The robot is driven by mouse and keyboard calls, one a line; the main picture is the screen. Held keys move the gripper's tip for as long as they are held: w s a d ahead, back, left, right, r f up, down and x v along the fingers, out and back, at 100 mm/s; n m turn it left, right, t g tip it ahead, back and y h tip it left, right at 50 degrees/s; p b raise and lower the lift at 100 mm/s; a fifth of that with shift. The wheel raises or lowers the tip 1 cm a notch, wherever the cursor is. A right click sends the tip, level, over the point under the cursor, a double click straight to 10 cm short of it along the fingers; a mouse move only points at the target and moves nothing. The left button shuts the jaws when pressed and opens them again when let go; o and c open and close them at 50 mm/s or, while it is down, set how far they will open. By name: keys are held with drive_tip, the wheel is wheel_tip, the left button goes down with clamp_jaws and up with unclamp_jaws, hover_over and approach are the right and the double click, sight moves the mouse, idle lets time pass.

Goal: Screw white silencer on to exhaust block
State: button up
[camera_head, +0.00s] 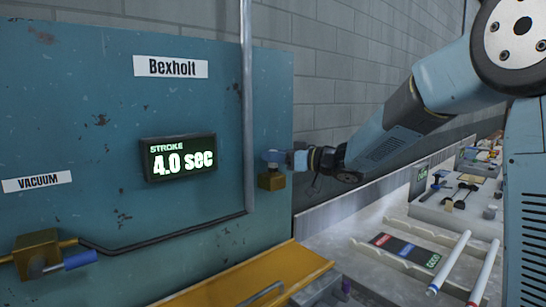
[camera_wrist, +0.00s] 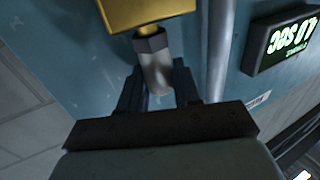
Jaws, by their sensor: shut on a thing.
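The white silencer (camera_wrist: 155,73) stands between the two fingers of my gripper (camera_wrist: 158,88) in the wrist view. Its grey hex end meets the brass exhaust block (camera_wrist: 158,12); how far it is threaded in I cannot tell. In the head view the brass exhaust block (camera_head: 271,182) sits at the right edge of the teal panel. My gripper (camera_head: 274,157) is just above it, coming in from the right, shut on the silencer. The fingers mostly hide the silencer in the head view.
A second brass block (camera_head: 38,257) with a blue fitting (camera_head: 81,260) is at the panel's lower left. A grey vertical pipe (camera_head: 247,110) runs left of my gripper. A yellow tray (camera_head: 255,272) lies below, and a cluttered bench (camera_head: 440,225) stands at right.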

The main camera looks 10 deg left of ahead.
drive_tip(key=shift+a, duration=0.1)
clamp_jaws()
drive_tip(key=shift+s+m+t+h, duration=0.15)
drive_tip(key=shift+m+t+h, duration=0.55)
drive_tip(key=shift+m+t, duration=0.65)
drive_tip(key=shift+m+t+h, duration=0.75)
drive_tip(key=shift+t+h, duration=0.15)
drive_tip(key=shift+t, duration=0.65)
drive_tip(key=o, duration=0.6)
unclamp_jaws()
